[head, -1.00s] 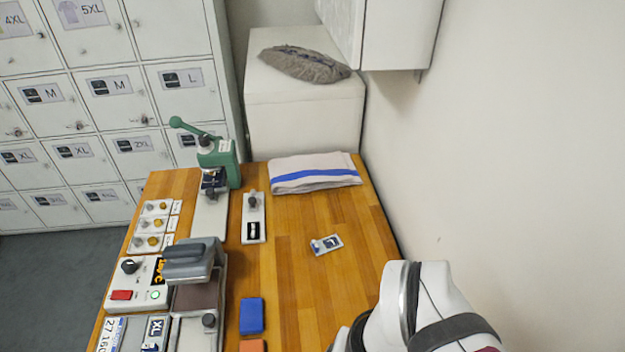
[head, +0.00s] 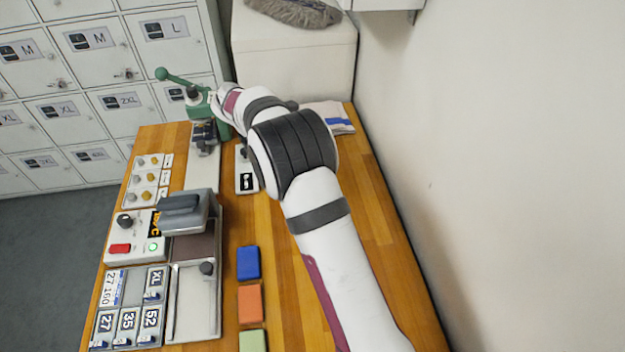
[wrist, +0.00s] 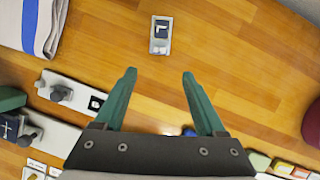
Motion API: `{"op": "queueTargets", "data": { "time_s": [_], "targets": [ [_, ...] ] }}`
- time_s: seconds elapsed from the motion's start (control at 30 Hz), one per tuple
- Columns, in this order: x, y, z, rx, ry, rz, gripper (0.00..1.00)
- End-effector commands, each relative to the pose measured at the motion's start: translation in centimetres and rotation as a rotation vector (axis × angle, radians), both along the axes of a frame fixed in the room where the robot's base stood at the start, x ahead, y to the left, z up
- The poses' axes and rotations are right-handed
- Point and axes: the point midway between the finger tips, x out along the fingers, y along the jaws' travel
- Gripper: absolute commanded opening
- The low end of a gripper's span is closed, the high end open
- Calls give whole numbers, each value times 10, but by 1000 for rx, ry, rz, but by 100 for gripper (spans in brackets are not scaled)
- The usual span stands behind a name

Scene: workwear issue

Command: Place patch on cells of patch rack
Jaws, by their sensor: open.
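The patch (wrist: 161,35) is a small light-grey tile with a dark label marked in white. It lies on the wooden table at the top of the wrist view; in the head view I cannot see it now, and my arm covers that part of the table. My gripper (wrist: 159,72) is open and empty, its two green fingers spread, with the patch ahead of the gap and apart from both fingertips. The patch rack (head: 134,288) stands at the lower left of the head view, with small tiles marked XL, 27, 35 and 52 in cells.
A heat press (head: 187,212) stands beyond the rack. A green lever press (head: 196,104) and a small fixture plate (head: 246,182) are farther back. Blue (head: 248,263) and orange (head: 250,303) blocks lie right of the rack. A folded striped towel (wrist: 38,22) lies near the patch. A wall closes the right side.

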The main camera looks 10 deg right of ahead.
Motion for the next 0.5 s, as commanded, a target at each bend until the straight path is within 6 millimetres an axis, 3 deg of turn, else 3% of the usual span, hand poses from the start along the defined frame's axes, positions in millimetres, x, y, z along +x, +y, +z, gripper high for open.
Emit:
{"op": "queueTargets", "data": {
  "time_s": [0.13,0.5],
  "targets": [
    [3,-16,-40,1,4,-4,72],
    [13,-44,-97,2,3,-6,72]
  ]
}}
